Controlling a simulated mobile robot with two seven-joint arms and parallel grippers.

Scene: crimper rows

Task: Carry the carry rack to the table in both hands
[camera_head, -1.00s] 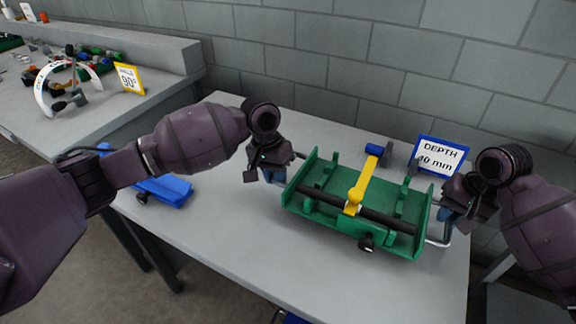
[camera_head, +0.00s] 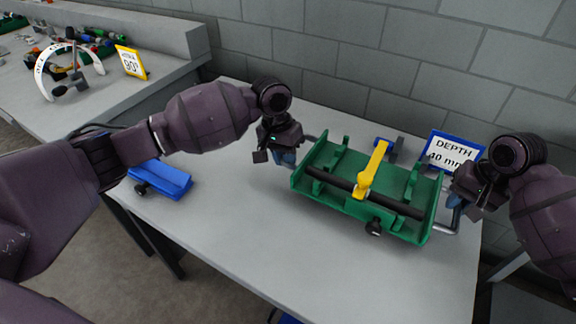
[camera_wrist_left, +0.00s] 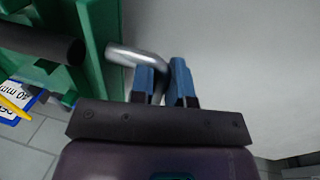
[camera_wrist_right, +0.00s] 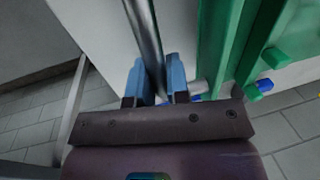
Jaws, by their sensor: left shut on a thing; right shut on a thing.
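The carry rack (camera_head: 330,205) is a green tray with metal handles at its two ends. A dark rod and a yellow lever piece (camera_head: 371,170) lie across it. My left gripper (camera_head: 285,158) is shut on the handle at the left end; the left wrist view shows the blue fingers (camera_wrist_left: 165,82) around the bent metal bar. My right gripper (camera_head: 456,200) is shut on the right-end handle; the right wrist view shows its fingers (camera_wrist_right: 156,80) on the straight bar. The rack is over the grey table (camera_head: 240,235); whether it touches the top I cannot tell.
A blue block-like fixture (camera_head: 160,180) with a black knob stands on the table's left. A "DEPTH 40 mm" sign (camera_head: 452,150) and a blue-and-grey part (camera_head: 392,148) are behind the rack. The table's front middle is clear. A second bench holds a "90°" sign (camera_head: 131,62).

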